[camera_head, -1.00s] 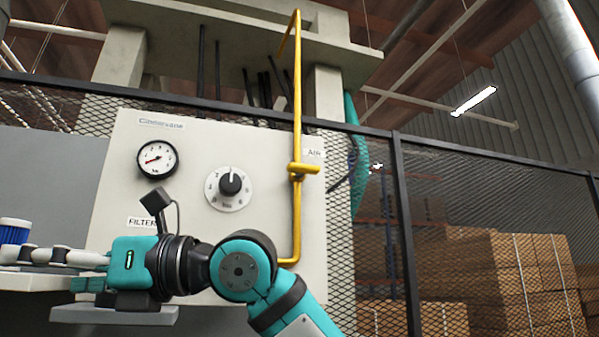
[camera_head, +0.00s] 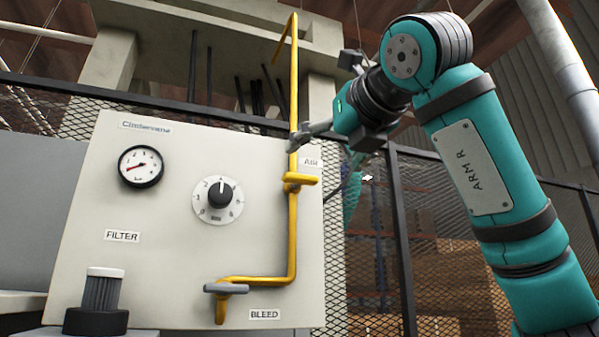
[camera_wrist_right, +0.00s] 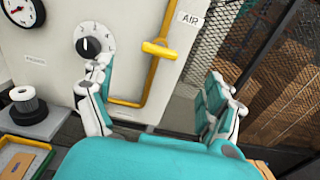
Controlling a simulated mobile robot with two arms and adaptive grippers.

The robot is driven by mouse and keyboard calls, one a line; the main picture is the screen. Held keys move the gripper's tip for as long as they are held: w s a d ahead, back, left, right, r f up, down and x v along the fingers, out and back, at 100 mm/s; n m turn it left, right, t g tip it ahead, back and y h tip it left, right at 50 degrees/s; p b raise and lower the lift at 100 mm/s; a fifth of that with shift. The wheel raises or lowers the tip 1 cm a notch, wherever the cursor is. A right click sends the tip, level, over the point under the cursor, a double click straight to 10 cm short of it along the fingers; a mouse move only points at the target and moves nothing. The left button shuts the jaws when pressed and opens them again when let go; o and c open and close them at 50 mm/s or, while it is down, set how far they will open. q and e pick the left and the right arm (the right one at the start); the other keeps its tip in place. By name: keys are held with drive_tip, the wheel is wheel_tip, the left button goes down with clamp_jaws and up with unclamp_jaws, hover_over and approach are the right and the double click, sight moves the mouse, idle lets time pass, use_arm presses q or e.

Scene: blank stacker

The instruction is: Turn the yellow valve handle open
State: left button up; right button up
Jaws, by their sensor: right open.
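The yellow valve handle (camera_head: 300,179) is a short bar lying crosswise on the yellow vertical pipe (camera_head: 293,235), just below the AIR label (camera_head: 310,162). It also shows in the right wrist view (camera_wrist_right: 158,50), beyond the fingers. My right gripper (camera_head: 296,143) comes in from the upper right, its fingers pointing left, in front of the pipe and above the handle in the picture. In the right wrist view my right gripper (camera_wrist_right: 160,78) is open, with its fingers wide apart and nothing between them. The handle shows clear of the fingers. My left gripper is not in view.
The pale panel (camera_head: 90,205) carries a gauge (camera_head: 140,166), a black knob (camera_head: 220,195), and a grey bleed lever (camera_head: 226,288) at lower centre. A grey ribbed filter (camera_head: 102,290) stands at lower left. Mesh fencing (camera_head: 375,230) stands to the right.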

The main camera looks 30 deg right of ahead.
sight(303, 175)
drive_tip(key=p+x, duration=0.4)
drive_tip(key=x, duration=0.8)
drive_tip(key=shift+w+d, duration=0.1)
drive_tip(key=c, duration=1.2)
